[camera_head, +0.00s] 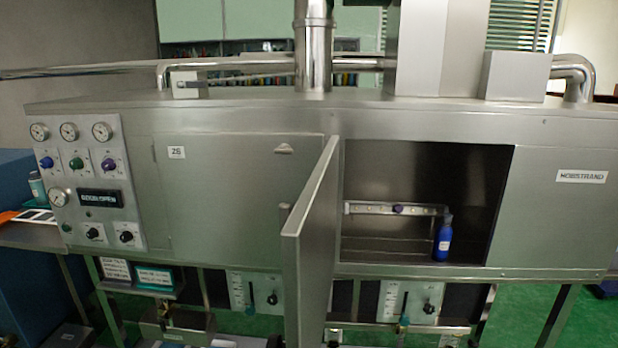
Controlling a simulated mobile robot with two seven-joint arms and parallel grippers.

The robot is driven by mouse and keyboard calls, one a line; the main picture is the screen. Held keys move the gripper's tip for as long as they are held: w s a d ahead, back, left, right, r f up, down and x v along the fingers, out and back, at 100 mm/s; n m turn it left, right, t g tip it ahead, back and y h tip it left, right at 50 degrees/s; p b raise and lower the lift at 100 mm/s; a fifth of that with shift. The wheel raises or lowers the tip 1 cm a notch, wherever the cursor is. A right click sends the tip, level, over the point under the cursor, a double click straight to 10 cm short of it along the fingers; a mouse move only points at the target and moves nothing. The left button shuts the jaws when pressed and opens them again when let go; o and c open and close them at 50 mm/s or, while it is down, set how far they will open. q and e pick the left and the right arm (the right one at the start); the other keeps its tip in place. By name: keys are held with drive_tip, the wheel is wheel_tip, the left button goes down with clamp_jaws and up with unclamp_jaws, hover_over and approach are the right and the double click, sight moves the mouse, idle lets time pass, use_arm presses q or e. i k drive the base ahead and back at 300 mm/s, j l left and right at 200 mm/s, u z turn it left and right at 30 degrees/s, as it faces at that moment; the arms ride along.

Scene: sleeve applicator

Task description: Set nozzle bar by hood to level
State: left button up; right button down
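The hood is a long stainless steel cabinet (240,215) with an open compartment at its right. The nozzle bar (365,209) is a pale metal bar with several small nozzles and a purple-blue knob (398,209), inside that opening. It looks close to horizontal; its exact level I cannot tell. A blue bottle (443,241) stands upright at the bar's right end and hides part of it. The hood door (312,220) is swung open toward me at the opening's left edge. Neither of my grippers is in view.
A control panel (88,180) with gauges and coloured knobs is on the cabinet's left. Below hang two white scale plates with black knobs, the left (241,292) and the right (395,301). The open door sticks out in front of the cabinet. The opening's front is clear.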

sight(398, 210)
drive_tip(key=i+j+z, duration=0.1)
drive_tip(key=j+z, duration=0.25)
drive_tip(key=j, duration=0.2)
drive_tip(key=j+z, duration=0.35)
drive_tip(key=j, duration=0.2)
drive_tip(key=l+u, duration=0.15)
drive_tip(key=u, duration=0.3)
drive_tip(key=i+l+u, duration=0.1)
drive_tip(key=u, duration=0.35)
drive_tip(key=l+u, duration=0.25)
drive_tip(key=u, duration=0.15)
drive_tip(key=l+u, duration=0.55)
drive_tip(key=l, duration=0.25)
drive_tip(key=k+l+u, duration=0.1)
drive_tip(key=l, duration=0.35)
drive_tip(key=k+l, duration=0.1)
drive_tip(key=l, duration=0.35)
drive_tip(key=k+l+u, duration=0.15)
drive_tip(key=l, duration=0.3)
drive_tip(key=k+l, duration=0.1)
drive_tip(key=l, duration=0.3)
drive_tip(key=u, duration=0.05)
